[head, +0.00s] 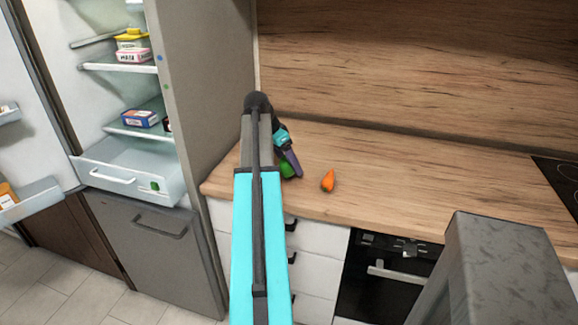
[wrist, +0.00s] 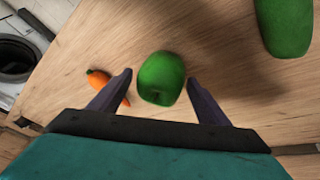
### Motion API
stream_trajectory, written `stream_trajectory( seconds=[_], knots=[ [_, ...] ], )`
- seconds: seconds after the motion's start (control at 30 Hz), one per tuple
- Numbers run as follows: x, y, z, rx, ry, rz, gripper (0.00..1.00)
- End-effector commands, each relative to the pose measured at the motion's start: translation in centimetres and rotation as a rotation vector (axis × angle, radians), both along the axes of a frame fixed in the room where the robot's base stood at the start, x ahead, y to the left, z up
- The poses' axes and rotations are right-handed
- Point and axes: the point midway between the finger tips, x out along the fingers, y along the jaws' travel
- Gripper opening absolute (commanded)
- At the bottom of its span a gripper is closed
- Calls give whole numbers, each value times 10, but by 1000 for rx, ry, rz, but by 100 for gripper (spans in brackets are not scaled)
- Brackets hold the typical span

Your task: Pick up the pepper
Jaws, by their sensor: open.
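A round green pepper (wrist: 161,77) lies on the wooden counter, between the two fingers of my gripper (wrist: 160,80) in the wrist view. My gripper is open, with a finger on each side of the pepper. A gap shows on both sides, so the fingers do not appear to touch it. In the head view the pepper (head: 287,171) is partly hidden behind my gripper (head: 291,163), low over the counter.
An orange carrot (head: 328,181) lies close by on the counter (head: 420,185); in the wrist view its tip is partly behind a finger. A larger green item (wrist: 285,25) lies at upper right there. An open fridge (head: 125,95) stands left; a dark hob (head: 562,178) is right.

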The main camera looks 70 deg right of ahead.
Motion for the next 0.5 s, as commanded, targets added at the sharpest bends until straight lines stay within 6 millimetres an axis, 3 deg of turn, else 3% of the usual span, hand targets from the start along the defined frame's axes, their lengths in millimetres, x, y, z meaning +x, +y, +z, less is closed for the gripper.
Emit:
stream_trajectory(
  seconds=[0.5],
  knots=[
    [-4,-3,-9,0,0,-1,70]
  ],
)
